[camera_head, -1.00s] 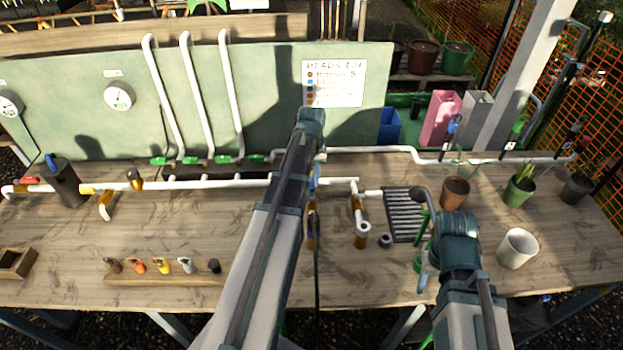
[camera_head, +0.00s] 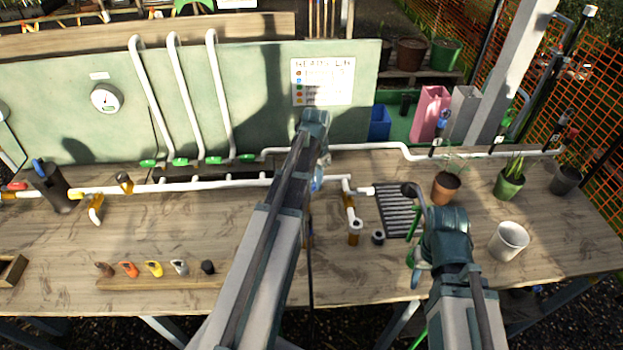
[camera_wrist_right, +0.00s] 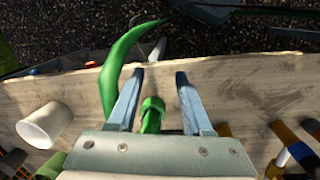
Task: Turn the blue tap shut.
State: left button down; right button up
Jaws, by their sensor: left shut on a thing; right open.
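A blue piece, which looks like the blue tap's handle (camera_head: 318,180), shows on the white pipe line just right of my left forearm. It is mostly hidden by that arm. My left gripper (camera_head: 316,188) is down at this spot and looks shut on the blue piece; its fingertips are hardly visible. My right gripper is open in the right wrist view (camera_wrist_right: 156,80), above the table near its front edge. A green curved piece (camera_wrist_right: 118,68) and a green round-topped part (camera_wrist_right: 152,108) lie by and between its fingers, with no clear grip on either.
The white pipe (camera_head: 230,184) runs along the bench. A dark drain grate (camera_head: 394,212), a terracotta pot (camera_head: 446,187) and a white cup (camera_head: 509,241) are on the right. Several coloured fittings stand on a wooden strip (camera_head: 160,284) at front left. The front middle is clear.

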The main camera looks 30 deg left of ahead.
pick_arm(q)
jog(key=shift+s+d+m, duration=0.35)
jog(key=shift+d+m, duration=0.1)
jog(key=shift+m, duration=0.9)
jog(key=shift+s+d+m, duration=0.4)
jog(key=shift+d+m, duration=0.1)
jog(key=shift+m, duration=0.9)
jog(key=shift+s+d+m, duration=0.35)
jog(key=shift+d+m, duration=0.1)
jog(key=shift+m, duration=1.2)
jog(key=c, duration=0.8)
grip_release()
jog(key=shift+o, duration=0.2)
jog(key=shift+r, duration=0.1)
notch_tip(320, 180, up, 14)
jog(key=p, duration=1.3)
jog(key=shift+p, duration=0.4)
jog(key=shift+d+f, duration=0.1)
jog(key=shift+f, duration=0.15)
